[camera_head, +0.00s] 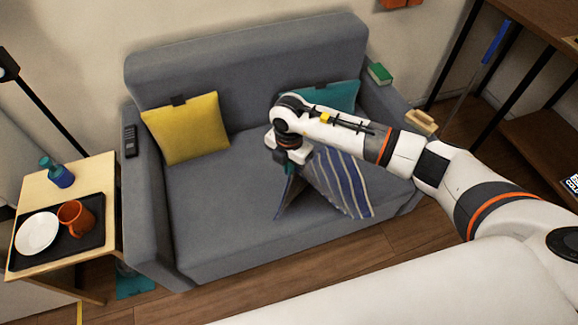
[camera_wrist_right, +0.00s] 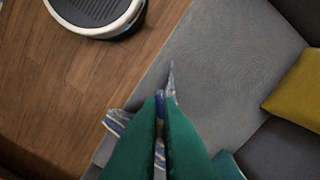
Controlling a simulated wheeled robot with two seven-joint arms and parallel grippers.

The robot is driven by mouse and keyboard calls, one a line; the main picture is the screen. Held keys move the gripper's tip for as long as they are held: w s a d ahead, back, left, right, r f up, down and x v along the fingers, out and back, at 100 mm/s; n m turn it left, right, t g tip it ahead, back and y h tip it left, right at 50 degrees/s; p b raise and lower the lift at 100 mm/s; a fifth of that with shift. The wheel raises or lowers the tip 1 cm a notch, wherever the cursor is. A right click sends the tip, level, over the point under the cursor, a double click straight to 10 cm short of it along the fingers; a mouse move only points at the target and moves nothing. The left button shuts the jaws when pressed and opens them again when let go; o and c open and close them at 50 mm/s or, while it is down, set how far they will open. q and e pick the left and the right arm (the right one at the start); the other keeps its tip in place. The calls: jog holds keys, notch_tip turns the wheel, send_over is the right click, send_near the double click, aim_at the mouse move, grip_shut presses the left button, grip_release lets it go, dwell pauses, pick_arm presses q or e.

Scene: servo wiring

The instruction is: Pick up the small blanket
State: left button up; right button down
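The small blanket (camera_head: 340,185), blue-grey with pale stripes, hangs in folds over the front right of the grey sofa seat. My right gripper (camera_head: 290,168) is at its upper left end, pointing down. In the right wrist view the green fingers (camera_wrist_right: 160,100) are close together with a strip of the blanket (camera_wrist_right: 116,122) pinched between them, and cloth shows on both sides. Part of the blanket is hidden behind my right arm and fingers. My left gripper is not in view.
The grey sofa (camera_head: 235,215) holds a yellow cushion (camera_head: 187,128) and a teal cushion (camera_head: 335,97). A remote (camera_head: 130,140) lies on its left arm, a green book (camera_head: 380,73) and a brush (camera_head: 421,121) on the right. A side table (camera_head: 88,170) bears a tray. The left seat is clear.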

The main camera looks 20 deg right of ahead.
notch_tip(320, 180, up, 24)
jog(key=p, duration=1.5)
jog(key=shift+f+p, duration=0.25)
jog(key=shift+p, duration=0.1)
